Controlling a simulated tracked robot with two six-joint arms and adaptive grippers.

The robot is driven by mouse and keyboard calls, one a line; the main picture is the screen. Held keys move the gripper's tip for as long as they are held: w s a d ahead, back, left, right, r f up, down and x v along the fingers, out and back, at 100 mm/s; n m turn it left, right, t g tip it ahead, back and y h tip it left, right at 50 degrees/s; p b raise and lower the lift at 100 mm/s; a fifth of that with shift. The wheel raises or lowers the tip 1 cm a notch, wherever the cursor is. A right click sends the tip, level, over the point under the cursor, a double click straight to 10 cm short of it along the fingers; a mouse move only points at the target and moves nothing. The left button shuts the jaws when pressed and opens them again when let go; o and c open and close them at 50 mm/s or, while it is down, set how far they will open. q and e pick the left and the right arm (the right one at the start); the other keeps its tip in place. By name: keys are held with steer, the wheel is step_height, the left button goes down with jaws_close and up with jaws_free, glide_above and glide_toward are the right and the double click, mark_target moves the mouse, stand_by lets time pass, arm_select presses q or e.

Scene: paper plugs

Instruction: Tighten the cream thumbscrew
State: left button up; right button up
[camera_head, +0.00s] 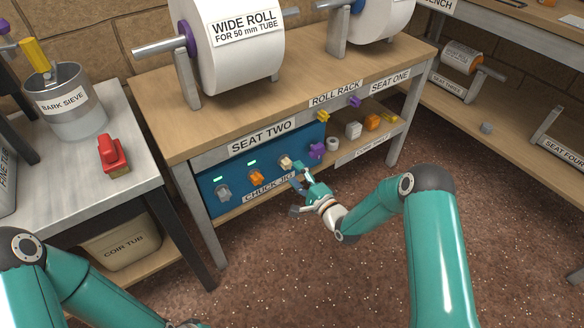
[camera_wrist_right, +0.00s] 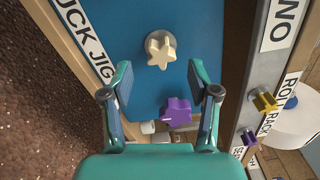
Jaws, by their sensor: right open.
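The cream thumbscrew (camera_head: 286,162) is a star-shaped knob at the right end of a row on the blue chuck jig panel (camera_head: 235,188). In the right wrist view the cream thumbscrew (camera_wrist_right: 160,50) sits on a grey round base, ahead of my fingertips. My right gripper (camera_head: 303,188) is open and empty, in front of the panel's right end. In the wrist view its fingers (camera_wrist_right: 159,75) stand apart on either side below the cream knob, not touching it.
A purple star knob (camera_wrist_right: 177,112) is close by, between my fingers in the wrist view. An orange knob (camera_head: 256,177) and a grey knob (camera_head: 223,192) are left of the cream one. Floor in front is clear.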

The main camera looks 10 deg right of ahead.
mark_target(289, 167)
steer(key=n+b, duration=0.1)
steer(key=n, duration=0.1)
steer(key=n+b, duration=0.2)
steer(key=n, duration=0.1)
steer(key=n+b, duration=0.1)
steer(key=n, duration=0.2)
steer(key=shift+s+f, duration=0.1)
steer(key=shift+f, duration=0.15)
steer(key=shift+r+n+b, duration=0.1)
steer(key=shift+n+b, duration=0.55)
steer(key=shift+n, duration=0.35)
steer(key=shift+r, duration=0.15)
steer(key=shift+w+a+b, duration=0.15)
steer(key=shift+w+b, duration=0.2)
steer(key=shift+b+x, duration=0.6)
steer(key=shift+x, duration=1)
